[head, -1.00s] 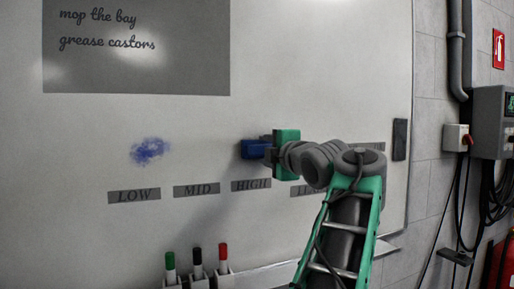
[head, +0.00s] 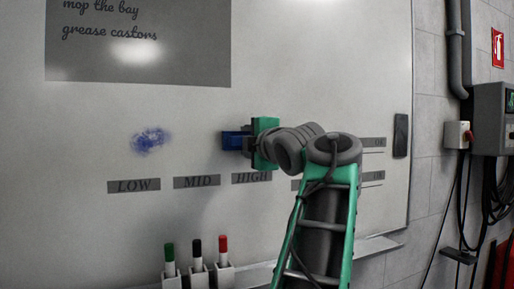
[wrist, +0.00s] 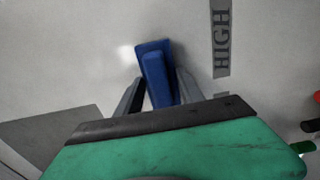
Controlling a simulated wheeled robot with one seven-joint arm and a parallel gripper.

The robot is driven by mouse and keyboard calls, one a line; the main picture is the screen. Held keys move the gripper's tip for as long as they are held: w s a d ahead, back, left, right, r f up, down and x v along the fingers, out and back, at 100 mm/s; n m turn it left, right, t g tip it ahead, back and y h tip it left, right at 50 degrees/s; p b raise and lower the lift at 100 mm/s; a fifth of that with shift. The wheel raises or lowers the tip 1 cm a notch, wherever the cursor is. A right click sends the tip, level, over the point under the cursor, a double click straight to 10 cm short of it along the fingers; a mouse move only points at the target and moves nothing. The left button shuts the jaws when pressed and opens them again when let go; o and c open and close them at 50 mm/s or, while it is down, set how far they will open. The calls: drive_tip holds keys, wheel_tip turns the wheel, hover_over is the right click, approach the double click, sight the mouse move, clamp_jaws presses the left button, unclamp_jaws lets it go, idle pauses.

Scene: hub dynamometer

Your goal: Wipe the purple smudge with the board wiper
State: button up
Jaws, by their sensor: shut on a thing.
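The purple smudge (head: 150,140) is a blue-violet patch on the whiteboard, above the LOW and MID labels in the head view. My gripper (head: 246,143) is to the right of the smudge and apart from it, above the HIGH label. It is shut on the blue board wiper (head: 231,141), which points left towards the smudge side. In the wrist view the wiper (wrist: 158,75) sits between the two dark fingers of my gripper (wrist: 160,90), close to the board. I cannot tell whether the wiper touches the board. The smudge is not in the wrist view.
The whiteboard (head: 90,220) carries the LOW (head: 133,186), MID (head: 196,181) and HIGH (head: 252,178) labels and a grey panel of writing (head: 140,70). Green, black and red markers (head: 197,255) stand in holders at the lower edge. The board between wiper and smudge is clear.

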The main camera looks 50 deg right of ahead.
sight(227, 141)
drive_tip(key=shift+w+a+b, duration=0.4)
drive_tip(key=shift+a, duration=0.3)
drive_tip(key=shift+w+a+b, duration=0.35)
drive_tip(key=shift+a, duration=0.35)
drive_tip(key=shift+w+a+b, duration=0.4)
drive_tip(key=shift+a, duration=0.3)
drive_tip(key=shift+b+v, duration=0.45)
drive_tip(key=shift+v, duration=2.5)
drive_tip(key=shift+s, duration=0.1)
drive_tip(key=v, duration=0.3)
